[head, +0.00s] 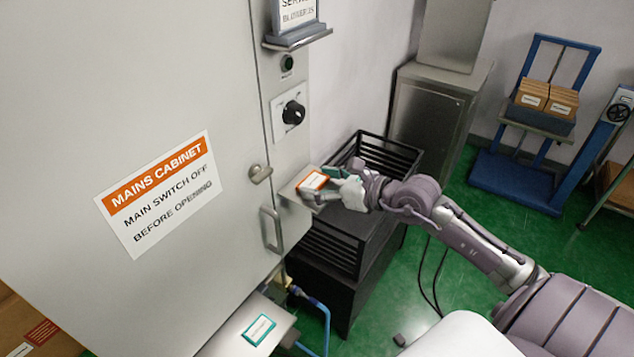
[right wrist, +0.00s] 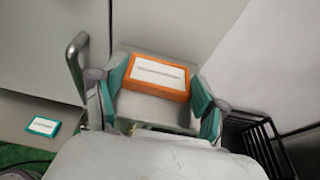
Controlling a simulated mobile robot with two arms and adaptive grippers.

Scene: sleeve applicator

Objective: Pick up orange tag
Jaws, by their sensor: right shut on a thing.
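The orange tag (head: 313,181) is a small block with an orange rim and a white label. It is at a small grey shelf (head: 290,190) on the cabinet's right side. In the right wrist view the tag (right wrist: 158,76) sits between the two teal finger pads of my right gripper (right wrist: 160,92), over the shelf plate. My right gripper (head: 330,186) is shut on the tag in the head view. Whether the tag still touches the shelf cannot be told. My left gripper is not in view.
A teal tag (head: 259,329) lies on a lower grey ledge (head: 228,335). The mains cabinet (head: 80,80) has a door handle (head: 271,229) and black knob (head: 293,112) near the shelf. A black slatted crate (head: 385,155) stands just behind my right gripper.

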